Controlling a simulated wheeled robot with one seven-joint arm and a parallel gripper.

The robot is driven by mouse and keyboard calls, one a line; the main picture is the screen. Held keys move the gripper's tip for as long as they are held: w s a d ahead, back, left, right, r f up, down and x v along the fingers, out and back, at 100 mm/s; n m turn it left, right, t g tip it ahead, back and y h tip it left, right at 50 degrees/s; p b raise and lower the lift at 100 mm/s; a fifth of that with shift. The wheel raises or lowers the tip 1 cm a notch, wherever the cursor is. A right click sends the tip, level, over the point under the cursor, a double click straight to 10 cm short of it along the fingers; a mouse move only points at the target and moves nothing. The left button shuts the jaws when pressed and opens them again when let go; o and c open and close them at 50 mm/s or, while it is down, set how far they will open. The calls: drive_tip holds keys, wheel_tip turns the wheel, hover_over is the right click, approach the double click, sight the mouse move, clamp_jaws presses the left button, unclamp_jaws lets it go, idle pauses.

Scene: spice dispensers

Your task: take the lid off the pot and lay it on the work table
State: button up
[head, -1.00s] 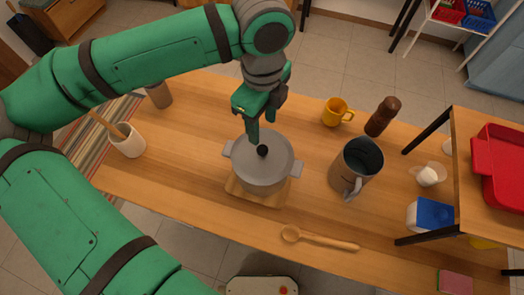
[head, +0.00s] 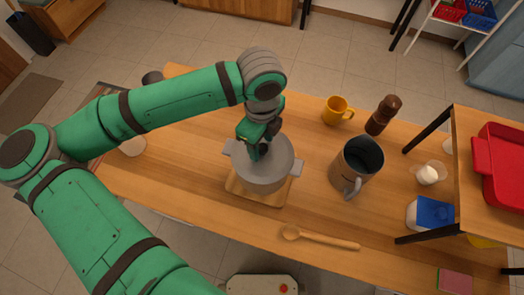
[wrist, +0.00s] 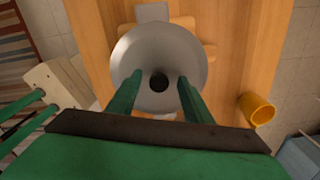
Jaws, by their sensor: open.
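The grey pot (head: 262,178) stands on a wooden board (head: 257,196) on the work table (head: 210,185), with its grey lid (head: 281,157) on it. The lid's black knob (wrist: 159,82) shows in the wrist view between my two fingers. My gripper (head: 258,152) is open above the lid, its fingers on either side of the knob; it also shows in the wrist view (wrist: 158,88). In the head view the fingers partly hide the knob. I cannot tell whether they touch the lid.
A grey pitcher (head: 358,166) stands right of the pot, with a yellow mug (head: 336,111) and a dark brown mill (head: 383,115) behind. A wooden spoon (head: 325,239) lies in front. A shelf with a red tray (head: 499,165) is at right. Bare table lies left of the pot.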

clamp_jaws()
drive_tip(key=shift+r, duration=0.1)
